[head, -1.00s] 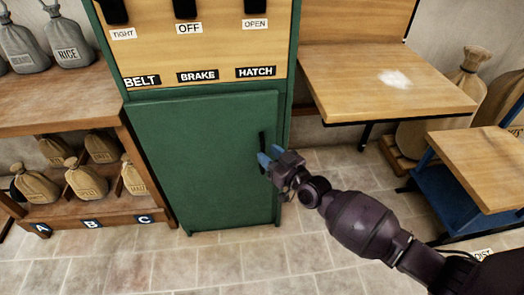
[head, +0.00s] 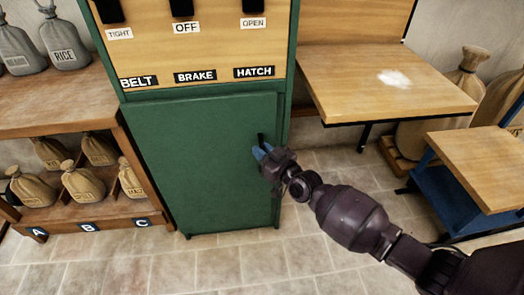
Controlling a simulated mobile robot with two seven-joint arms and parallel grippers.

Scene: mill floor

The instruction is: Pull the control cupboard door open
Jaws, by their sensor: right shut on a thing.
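The green control cupboard door (head: 200,165) fills the lower part of the green cupboard in the head view. My left gripper is not in view.
Above the door is a wooden panel with dark switches marked BELT, BRAKE and HATCH (head: 254,72). A shelf with sacks (head: 60,112) stands close on the left. A wooden table (head: 385,85) and a blue-framed bench (head: 475,165) stand right. The tiled floor (head: 235,265) in front is clear.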

